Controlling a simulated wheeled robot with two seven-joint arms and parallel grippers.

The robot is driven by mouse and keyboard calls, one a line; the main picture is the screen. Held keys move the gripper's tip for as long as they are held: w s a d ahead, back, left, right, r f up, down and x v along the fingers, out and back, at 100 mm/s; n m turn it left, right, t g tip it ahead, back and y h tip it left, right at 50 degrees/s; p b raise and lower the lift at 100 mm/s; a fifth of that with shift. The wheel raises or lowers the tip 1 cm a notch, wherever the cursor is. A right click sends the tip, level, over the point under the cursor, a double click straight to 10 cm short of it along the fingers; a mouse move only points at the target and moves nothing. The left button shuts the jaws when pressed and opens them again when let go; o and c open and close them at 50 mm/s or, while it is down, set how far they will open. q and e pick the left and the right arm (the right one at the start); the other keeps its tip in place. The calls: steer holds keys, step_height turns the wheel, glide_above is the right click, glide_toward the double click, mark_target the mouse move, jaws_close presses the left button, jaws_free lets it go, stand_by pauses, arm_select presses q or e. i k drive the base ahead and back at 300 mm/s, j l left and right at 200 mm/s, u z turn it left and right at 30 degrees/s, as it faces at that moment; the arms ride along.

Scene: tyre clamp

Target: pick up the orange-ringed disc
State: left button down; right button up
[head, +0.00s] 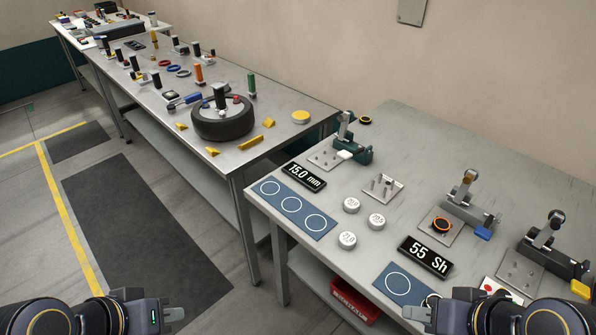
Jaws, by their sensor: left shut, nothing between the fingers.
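A disc with an orange ring and a dark centre (442,225) sits on the plate of the middle clamp (463,204), on the right-hand table. Its underside is hidden. My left gripper (178,313) is at the bottom left, over the floor, shut and empty, far from the disc. My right gripper (410,313) is at the bottom right, near the table's front edge, in front of and below the disc in the picture. Its fingertips are too small to tell whether they are apart.
Several white round pieces (347,240), a 55 Sh sign (425,257) and a blue circle mat (292,204) lie on the table (330,262). Other clamps stand at the back (346,139) and right (545,250). A black piece with a yellow ring (365,120) lies behind. A tyre (222,122) rests on the far table.

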mark_target(441, 225)
steer(key=i+j+z, duration=0.1)
steer(key=z, duration=0.3)
steer(key=i+j+z, duration=0.15)
steer(key=z, duration=0.25)
steer(key=i+j+z, duration=0.1)
steer(key=z, duration=0.3)
steer(key=j+z, duration=0.35)
steer(key=i+j, duration=0.1)
steer(key=j, duration=0.5)
steer(key=i, duration=0.05)
